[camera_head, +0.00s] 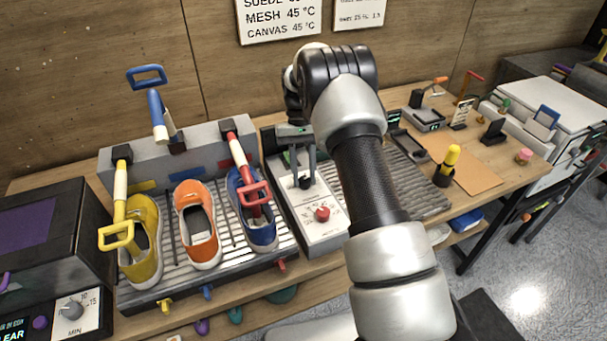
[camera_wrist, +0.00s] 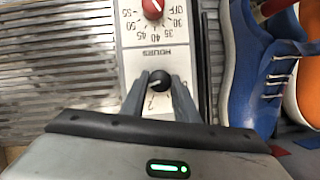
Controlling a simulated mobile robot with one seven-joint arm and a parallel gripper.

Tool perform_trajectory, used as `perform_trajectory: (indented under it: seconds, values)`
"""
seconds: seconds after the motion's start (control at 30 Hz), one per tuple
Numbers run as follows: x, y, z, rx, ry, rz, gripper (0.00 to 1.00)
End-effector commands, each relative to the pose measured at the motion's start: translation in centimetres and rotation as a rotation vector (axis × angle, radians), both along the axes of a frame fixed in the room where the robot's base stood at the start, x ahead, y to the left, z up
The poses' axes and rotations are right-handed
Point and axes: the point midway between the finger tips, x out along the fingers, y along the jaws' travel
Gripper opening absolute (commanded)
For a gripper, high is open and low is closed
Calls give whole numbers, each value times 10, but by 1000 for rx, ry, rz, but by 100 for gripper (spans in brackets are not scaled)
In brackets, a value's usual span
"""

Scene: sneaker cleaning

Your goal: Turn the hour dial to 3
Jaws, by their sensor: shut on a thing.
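The hour dial is a black round knob (camera_wrist: 159,81) on a white control panel (camera_wrist: 140,60), below the word HOURS, which appears upside down in the wrist view. My gripper (camera_wrist: 157,88) is shut on this knob, with one grey finger on each side. A printed digit that looks like 2 shows between the fingers; other numbers are hidden. A small pale mark shows on the knob, but I cannot tell which number it points to. In the head view the knob (camera_head: 305,183) sits between my fingertips, above a red dial (camera_head: 322,213) on the same panel.
The red dial also shows in the wrist view (camera_wrist: 153,8), with a numbered scale. A rack (camera_head: 178,285) with yellow, orange and blue sneakers (camera_head: 252,222) stands close on the left. A ribbed grey tray (camera_head: 425,190) lies right of the panel, partly behind my arm.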

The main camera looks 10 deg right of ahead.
Motion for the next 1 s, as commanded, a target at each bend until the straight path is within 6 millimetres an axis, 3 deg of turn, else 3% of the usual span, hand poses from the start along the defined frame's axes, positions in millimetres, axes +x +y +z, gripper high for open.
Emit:
perform_trajectory:
  seconds: [0.67,0.7,0.77,1.0]
  values:
    - [0,0,0,0,0,-58,5]
    - [0,0,0,0,0,-57,34]
    - [0,0,0,0,0,-57,44]
    - [0,0,0,-1,0,-56,46]
